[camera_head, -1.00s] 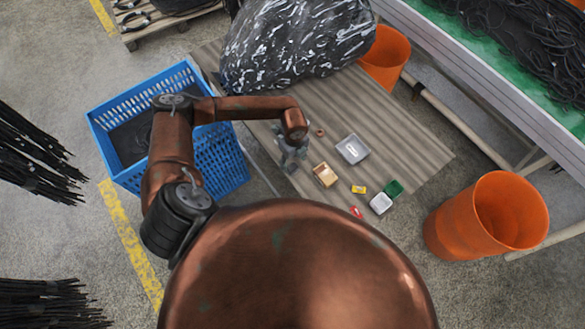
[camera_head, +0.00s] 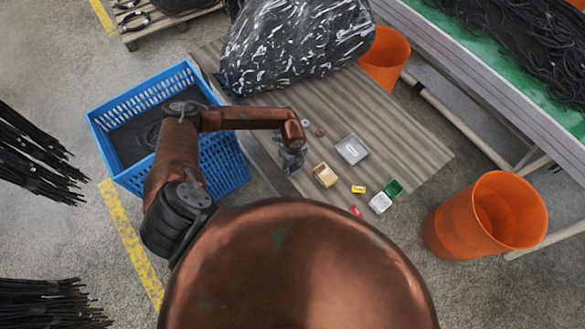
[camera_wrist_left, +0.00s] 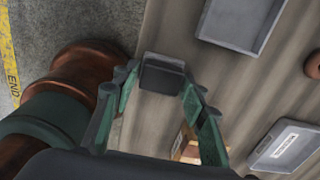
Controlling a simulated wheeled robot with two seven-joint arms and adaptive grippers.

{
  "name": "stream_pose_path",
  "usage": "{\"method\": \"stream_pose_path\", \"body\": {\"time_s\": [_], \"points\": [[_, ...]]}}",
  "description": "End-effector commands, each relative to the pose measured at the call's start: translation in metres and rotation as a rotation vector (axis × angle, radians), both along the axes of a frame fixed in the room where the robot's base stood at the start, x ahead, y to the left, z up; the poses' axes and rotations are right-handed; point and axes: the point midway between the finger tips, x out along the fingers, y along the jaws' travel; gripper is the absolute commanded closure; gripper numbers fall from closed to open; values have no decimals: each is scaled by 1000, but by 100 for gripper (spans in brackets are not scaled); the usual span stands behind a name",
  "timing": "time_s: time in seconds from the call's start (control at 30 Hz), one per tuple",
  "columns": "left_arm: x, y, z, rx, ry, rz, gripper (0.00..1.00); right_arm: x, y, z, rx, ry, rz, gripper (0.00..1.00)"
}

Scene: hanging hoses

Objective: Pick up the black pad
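The small black pad (camera_wrist_left: 163,76) shows in the left wrist view on the ribbed grey-brown surface, between the fingertips of my left gripper (camera_wrist_left: 160,82). The green-edged fingers stand apart on either side of it, very close to its edges. I cannot make out contact. In the head view my left gripper (camera_head: 291,161) points down over the left part of the ribbed sheet (camera_head: 400,125), and the pad cannot be made out there. My right gripper is not in view.
A labelled grey tray (camera_head: 352,149), a wooden box (camera_head: 325,174) and a copper ring (camera_head: 320,132) lie close to the gripper. A blue crate (camera_head: 225,160) stands left, a black bag (camera_head: 295,45) behind, and an orange bucket (camera_head: 440,225) right.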

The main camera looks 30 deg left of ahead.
Motion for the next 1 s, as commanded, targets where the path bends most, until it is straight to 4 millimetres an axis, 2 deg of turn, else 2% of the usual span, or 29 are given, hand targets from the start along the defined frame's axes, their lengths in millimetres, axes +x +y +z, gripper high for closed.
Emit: {"method": "stream_pose_path", "body": {"time_s": [0.07,0.4,0.67,0.87,0.93,1.0], "points": [[0,0,0,0,0,0,68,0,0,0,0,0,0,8],[0,0,0,0,0,0,91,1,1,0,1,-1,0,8],[1,0,3,0,-1,0,92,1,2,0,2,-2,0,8],[1,0,21,-1,-4,-1,92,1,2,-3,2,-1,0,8],[0,-1,35,-1,-4,-4,92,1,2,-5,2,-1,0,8],[-11,-12,50,-3,-3,-7,92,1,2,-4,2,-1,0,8]]}}
